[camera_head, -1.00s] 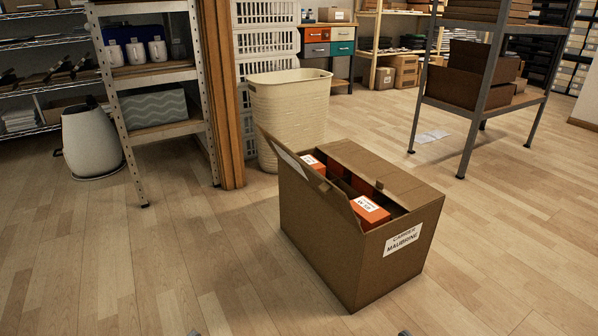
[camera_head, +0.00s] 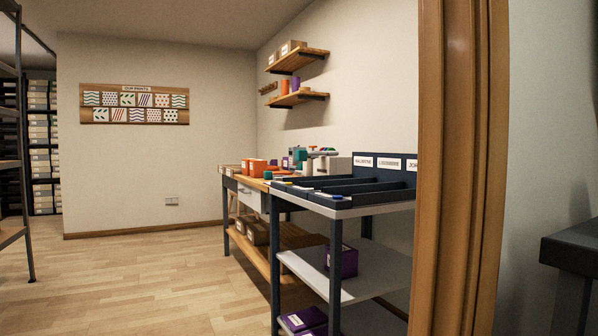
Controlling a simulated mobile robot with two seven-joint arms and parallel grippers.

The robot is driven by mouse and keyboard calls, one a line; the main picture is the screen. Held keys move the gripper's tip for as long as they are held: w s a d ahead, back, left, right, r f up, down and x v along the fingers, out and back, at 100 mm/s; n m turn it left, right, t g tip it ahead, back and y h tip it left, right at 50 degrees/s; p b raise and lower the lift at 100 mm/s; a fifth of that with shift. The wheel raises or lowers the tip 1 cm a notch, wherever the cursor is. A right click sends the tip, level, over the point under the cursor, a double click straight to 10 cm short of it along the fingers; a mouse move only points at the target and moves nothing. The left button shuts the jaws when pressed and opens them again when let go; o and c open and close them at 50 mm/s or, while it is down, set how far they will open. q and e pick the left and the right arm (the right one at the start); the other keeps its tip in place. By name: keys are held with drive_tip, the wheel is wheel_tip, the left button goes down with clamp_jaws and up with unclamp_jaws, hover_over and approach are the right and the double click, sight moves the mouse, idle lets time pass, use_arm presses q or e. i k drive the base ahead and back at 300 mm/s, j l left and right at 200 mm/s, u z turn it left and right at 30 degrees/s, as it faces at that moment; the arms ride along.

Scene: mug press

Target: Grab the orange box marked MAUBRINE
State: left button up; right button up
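Orange boxes (camera_head: 258,168) stand on the wooden workbench (camera_head: 229,176) along the right wall. They are small in the picture, and I cannot read any marking on them. A dark sorting tray (camera_head: 340,200) on the nearer grey table has white name labels on its back panel; the leftmost label (camera_head: 363,161) appears to read MAUBRINE. The compartments that I can see show no orange box. Neither of my grippers is in view.
A wooden door post (camera_head: 458,170) stands close on the right and cuts off the table's right end. Purple boxes (camera_head: 342,260) lie on the table's lower shelves. A metal rack (camera_head: 20,150) stands at the left edge. The floor (camera_head: 150,280) between is clear.

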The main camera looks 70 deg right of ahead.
sight(257, 167)
drive_tip(key=z, duration=2.15)
drive_tip(key=i+j+u, duration=0.3)
drive_tip(key=i, duration=0.3)
drive_tip(key=i+j+u, duration=0.3)
drive_tip(key=i, duration=0.35)
drive_tip(key=i+u, duration=0.3)
drive_tip(key=i, duration=0.35)
drive_tip(key=i+j+z, duration=0.2)
drive_tip(key=i, duration=0.35)
drive_tip(key=i+z, duration=0.2)
drive_tip(key=i, duration=0.35)
drive_tip(key=i+j+z, duration=0.1)
drive_tip(key=i+z, duration=0.15)
drive_tip(key=z, duration=0.2)
drive_tip(key=i+j+z, duration=0.25)
drive_tip(key=z, duration=0.25)
drive_tip(key=i+j+z, duration=0.15)
drive_tip(key=z, duration=0.3)
drive_tip(key=i+j+z, duration=0.1)
drive_tip(key=j+z, duration=0.35)
